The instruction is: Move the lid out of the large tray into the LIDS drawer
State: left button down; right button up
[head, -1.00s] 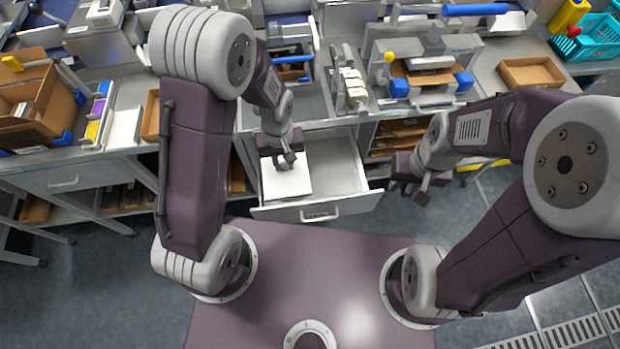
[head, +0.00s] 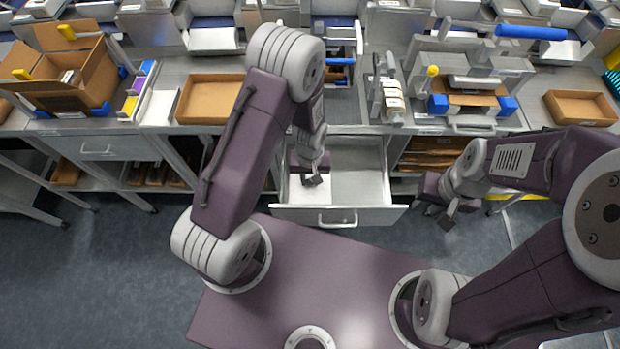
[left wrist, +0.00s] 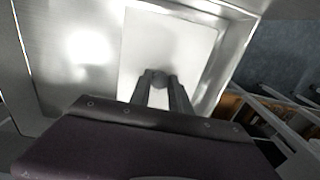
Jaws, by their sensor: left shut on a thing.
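The white, flat lid (head: 313,192) is inside the open drawer (head: 362,214), in its left part. In the left wrist view the lid (left wrist: 165,45) lies flat over the drawer floor, inside the metal walls; I cannot tell if it touches the floor. My left gripper (head: 314,181) reaches down into the drawer. Its fingers (left wrist: 160,82) are shut on a dark round knob on the lid. My right gripper (head: 448,216) hangs right of the drawer, apart from it; its jaw opening is unclear. No drawer label is readable, and I cannot tell which tray is the large one.
A brown shallow tray (head: 207,98) lies on the counter left of my left arm, and another (head: 580,107) lies far right. A cardboard box (head: 75,75) stands at the left. A press with a blue handle (head: 530,32) stands at the back. The drawer's right half is empty.

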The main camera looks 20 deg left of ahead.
aim_at(310, 182)
pick_arm(q)
jog(key=shift+f, duration=0.1)
jog(key=c, duration=1.6)
grip_release()
jog(key=o, duration=0.4)
jog(key=shift+r, duration=0.2)
notch_tip(310, 182, up, 12)
jog(key=p, duration=0.2)
jog(key=s+a+r+m+t, duration=0.1)
jog(key=s+a+r+m, duration=0.2)
jog(key=s+a+r, duration=0.2)
jog(key=shift+s+a+r, duration=0.2)
jog(key=shift+s+r, duration=0.65)
jog(key=shift+s, duration=0.25)
